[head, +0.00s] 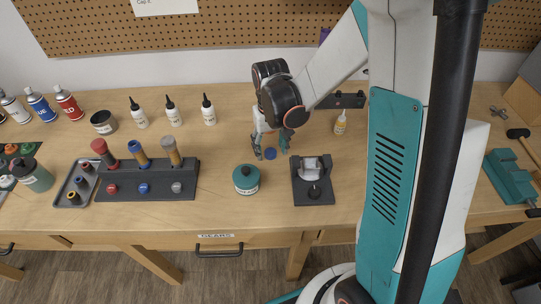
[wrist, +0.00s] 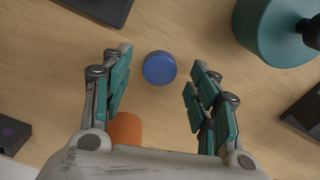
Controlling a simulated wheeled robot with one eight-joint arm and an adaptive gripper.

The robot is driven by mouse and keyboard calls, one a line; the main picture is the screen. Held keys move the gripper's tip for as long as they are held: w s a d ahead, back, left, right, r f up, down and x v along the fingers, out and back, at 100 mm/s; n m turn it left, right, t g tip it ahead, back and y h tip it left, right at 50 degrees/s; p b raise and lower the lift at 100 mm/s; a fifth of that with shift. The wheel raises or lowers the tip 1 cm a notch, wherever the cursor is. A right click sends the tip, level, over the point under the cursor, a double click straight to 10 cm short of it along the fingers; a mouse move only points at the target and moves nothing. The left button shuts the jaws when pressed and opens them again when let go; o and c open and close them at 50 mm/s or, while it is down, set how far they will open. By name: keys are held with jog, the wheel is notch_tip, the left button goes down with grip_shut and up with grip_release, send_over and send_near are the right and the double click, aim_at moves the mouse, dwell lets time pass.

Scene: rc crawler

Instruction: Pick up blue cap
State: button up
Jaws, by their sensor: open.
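The blue cap (head: 270,154) lies on the wooden table in the head view. It is a small round disc, and in the wrist view the blue cap (wrist: 160,68) sits between and just beyond the two fingers. My gripper (head: 271,150) is open and empty, its fingers pointing down around the cap in the head view. In the wrist view the open gripper (wrist: 158,88) shows clear gaps on both sides of the cap, with no finger touching it.
A teal jar (head: 246,179) and a dark stand (head: 312,181) are near the cap. A dark rack (head: 150,181) with coloured cylinders stands to the left. An orange object (wrist: 126,129) lies partly hidden by my gripper. Several white bottles stand behind, left.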

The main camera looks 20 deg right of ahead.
jog(key=shift+f, duration=0.6)
jog(key=shift+r, duration=0.1)
jog(key=c, duration=0.8)
jog(key=shift+r, duration=0.1)
